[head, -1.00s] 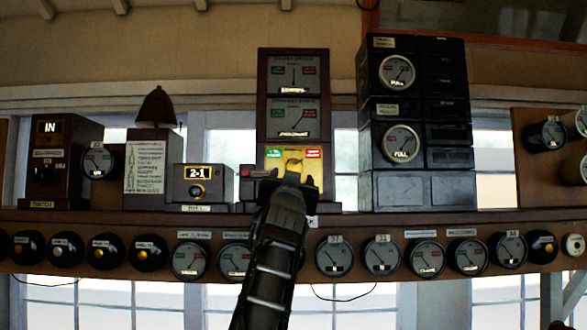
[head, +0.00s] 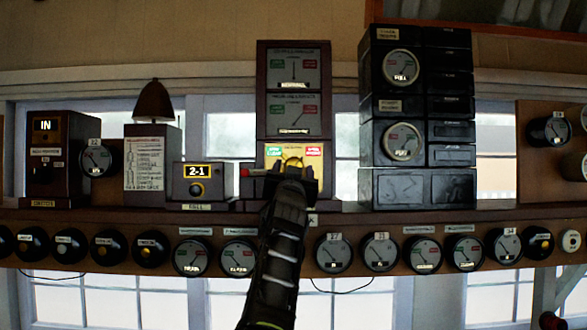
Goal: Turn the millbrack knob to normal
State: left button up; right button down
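The task's knob appears to be the yellow one (head: 292,161) on a small yellow-faced block (head: 313,163) with a green label at left and a red label at right. The block sits below a brown two-dial case (head: 293,88); its lettering is too blurred to read as millbrack. One black arm rises from the bottom, leaning in from slightly left, and I take it as my left. Its gripper (head: 290,170) is at the knob and overlaps its lower part. Its finger gap and any grip are hidden. The knob's exact setting is unclear. My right gripper is not in view.
A tall black stack with two dials (head: 402,66) stands right of the block. A grey box marked 2-1 (head: 203,184) and a brown bell-shaped piece (head: 153,101) stand left. A wooden shelf (head: 110,218) with a row of round dials runs below.

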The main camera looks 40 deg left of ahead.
pick_arm(q)
grip_shut()
jog(key=n+g+y, duration=0.1)
jog(key=n, duration=0.2)
jog(key=n+g+y, duration=0.1)
jog(key=n, duration=0.1)
jog(key=n+g+y, duration=0.1)
jog(key=n, duration=0.2)
jog(key=shift+w+d+r+n, duration=0.1)
jog(key=shift+w+d+n, duration=0.1)
jog(key=shift+n, duration=0.1)
dwell(0.4)
grip_release()
jog(key=b+v, duration=0.8)
jog(key=shift+b, duration=0.3)
